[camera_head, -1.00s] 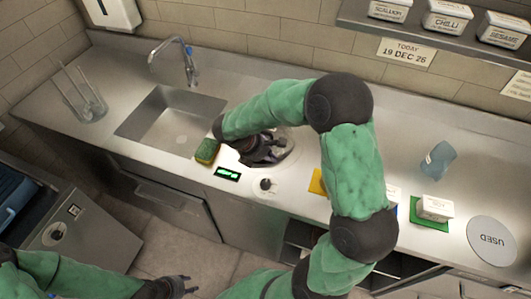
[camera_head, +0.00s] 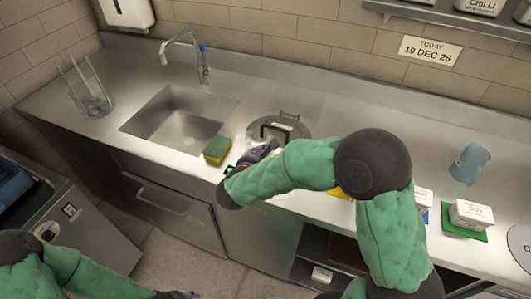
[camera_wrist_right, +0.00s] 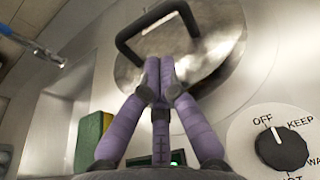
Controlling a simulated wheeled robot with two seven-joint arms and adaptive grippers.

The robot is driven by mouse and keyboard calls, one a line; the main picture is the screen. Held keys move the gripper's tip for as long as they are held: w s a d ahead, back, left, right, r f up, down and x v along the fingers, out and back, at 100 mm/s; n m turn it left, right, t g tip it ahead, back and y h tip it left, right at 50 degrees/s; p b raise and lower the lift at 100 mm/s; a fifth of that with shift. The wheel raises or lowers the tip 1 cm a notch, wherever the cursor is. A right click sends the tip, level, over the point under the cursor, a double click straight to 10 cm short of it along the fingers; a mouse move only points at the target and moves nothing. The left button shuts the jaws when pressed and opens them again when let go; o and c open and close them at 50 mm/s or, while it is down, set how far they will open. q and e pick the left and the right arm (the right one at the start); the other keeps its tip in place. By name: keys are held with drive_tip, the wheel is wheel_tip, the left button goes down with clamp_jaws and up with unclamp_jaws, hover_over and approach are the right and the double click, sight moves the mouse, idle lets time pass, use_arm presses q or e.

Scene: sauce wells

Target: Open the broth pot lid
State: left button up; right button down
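The broth pot lid (camera_head: 300,131) is a round steel disc with a black bar handle (camera_head: 275,127). It lies over the round well in the counter and looks closed. In the right wrist view the lid (camera_wrist_right: 215,62) fills the top middle, with its handle (camera_wrist_right: 150,22) arching above my fingers. My right gripper (camera_wrist_right: 160,72) has its purple fingertips together, just on the near side of the handle and apart from it as far as I can tell. In the head view the right gripper (camera_head: 262,150) is partly hidden by its arm. My left gripper (camera_head: 178,295) is cut off at the bottom edge.
A green-yellow sponge (camera_head: 217,150) lies left of the well, beside the sink (camera_head: 180,122). A control knob (camera_wrist_right: 281,148) points near OFF. A blue cup (camera_head: 469,163) and a white tub (camera_head: 471,214) stand at right. The counter behind the lid is clear.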

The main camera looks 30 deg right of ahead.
drive_tip(key=b+x, duration=0.1)
drive_tip(key=x, duration=0.5)
drive_tip(key=shift+b, duration=0.3)
